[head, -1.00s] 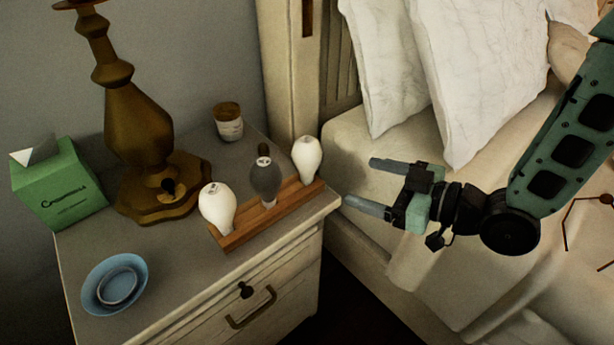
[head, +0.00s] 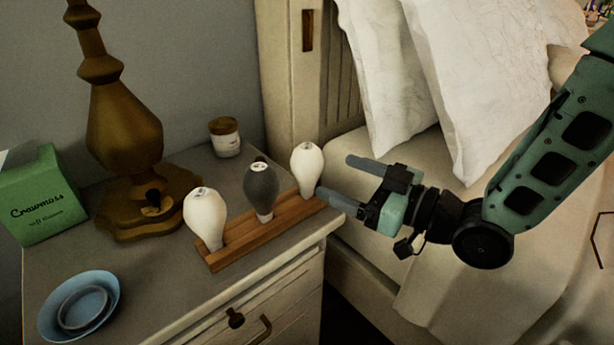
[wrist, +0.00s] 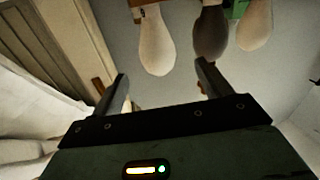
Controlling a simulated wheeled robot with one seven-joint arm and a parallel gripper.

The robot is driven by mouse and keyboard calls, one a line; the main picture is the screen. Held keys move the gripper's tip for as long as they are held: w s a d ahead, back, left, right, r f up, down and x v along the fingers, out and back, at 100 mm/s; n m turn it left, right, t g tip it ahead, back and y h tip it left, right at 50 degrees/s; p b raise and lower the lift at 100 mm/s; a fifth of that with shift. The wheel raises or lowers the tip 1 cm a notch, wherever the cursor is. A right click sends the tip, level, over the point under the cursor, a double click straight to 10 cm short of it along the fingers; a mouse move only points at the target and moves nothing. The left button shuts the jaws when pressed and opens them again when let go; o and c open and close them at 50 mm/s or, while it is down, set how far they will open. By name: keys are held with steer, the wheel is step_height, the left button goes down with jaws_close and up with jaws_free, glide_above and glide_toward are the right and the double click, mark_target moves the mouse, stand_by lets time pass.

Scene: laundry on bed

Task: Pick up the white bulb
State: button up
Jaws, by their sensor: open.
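Two white bulbs and one dark grey bulb (head: 262,188) stand upright in a wooden holder (head: 236,247) on the nightstand. One white bulb (head: 205,216) is at the holder's left end, the other white bulb (head: 307,166) at its right end. My gripper (head: 336,175) is open and empty, just right of the right-end bulb, fingers pointing at it. In the wrist view the scene is inverted; this white bulb (wrist: 157,46) appears between and beyond the fingertips (wrist: 161,72). The grey bulb (wrist: 211,34) shows behind the other fingertip. Whether a finger touches the bulb, I cannot tell.
A brass lamp (head: 125,130), a green tissue box (head: 40,205), a blue bowl (head: 52,325) and a small lidded jar (head: 226,138) stand on the nightstand. The wooden bed frame (head: 285,75) and pillows (head: 480,100) are behind and right of my gripper.

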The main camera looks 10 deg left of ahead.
mark_target(296, 159)
steer(key=b+x, duration=0.1)
steer(key=x, duration=1)
steer(key=shift+w+d+f, duration=0.1)
steer(key=shift+w+d, duration=0.05)
steer(key=shift+w, duration=0.05)
steer(key=c, duration=1.1)
